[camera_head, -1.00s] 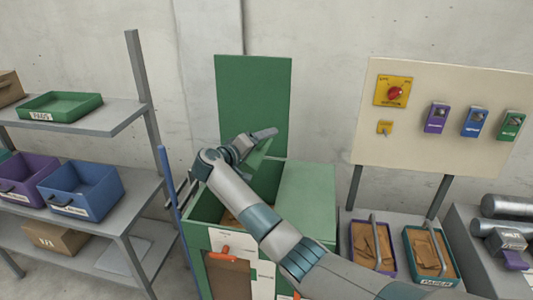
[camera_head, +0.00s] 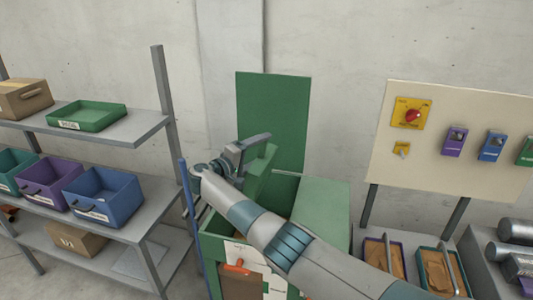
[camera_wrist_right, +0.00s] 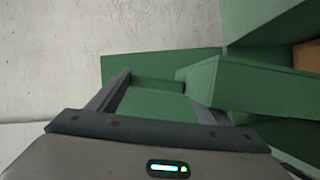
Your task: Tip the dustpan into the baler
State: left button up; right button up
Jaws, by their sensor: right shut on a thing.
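The green baler (camera_head: 325,200) stands in the middle with its tall green lid (camera_head: 270,105) upright behind and its top open. My right gripper (camera_head: 258,150) is above the opening, shut on the green dustpan (camera_head: 260,173). The dustpan is steeply tilted over the baler; its contents cannot be made out. My right forearm hides much of the baler's front and opening. My left gripper is not in view.
A grey shelf (camera_head: 110,128) with a green tray (camera_head: 87,115), a blue bin (camera_head: 103,193) and a purple bin (camera_head: 47,184) stands at left. A blue pole (camera_head: 190,215) is beside the baler. A control panel (camera_head: 455,150) and bins of brown scrap (camera_head: 440,272) are at right.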

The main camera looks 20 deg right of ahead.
jog(key=shift+w+a+r+n, duration=0.25)
jog(key=shift+a+n, duration=0.05)
jog(key=shift+a, duration=0.1)
dwell(2.4)
